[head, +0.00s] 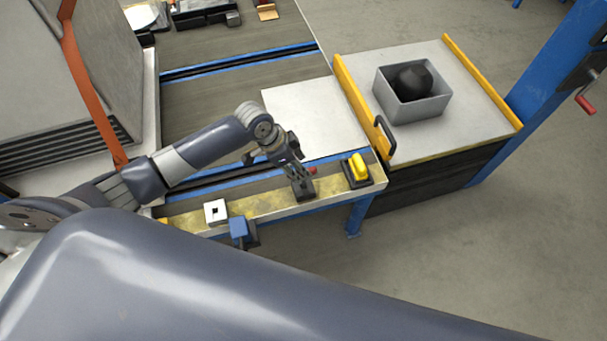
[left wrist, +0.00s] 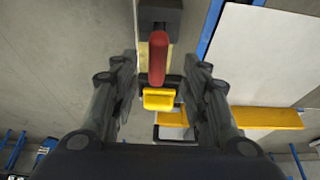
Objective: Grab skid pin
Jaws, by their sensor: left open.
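A red upright piece (left wrist: 158,58) rises from a black block (left wrist: 162,18) in the left wrist view. In the head view only a bit of red (head: 312,170) shows beside my left gripper (head: 297,167), above the black block (head: 303,190). A yellow piece (head: 358,168) sits on a black base to the right; it also shows in the left wrist view (left wrist: 158,99). Which piece is the skid pin I cannot tell for sure. My left gripper (left wrist: 160,68) is open, with its fingers on either side of the red piece, apart from it. My right gripper is not in view.
The bench edge also holds a white block with a square hole (head: 224,217) and a blue clamp-like part (head: 239,227). A white plate (head: 310,115) lies behind. A grey bin (head: 417,111) with a dark round object stands on the right platform. Open floor lies in front.

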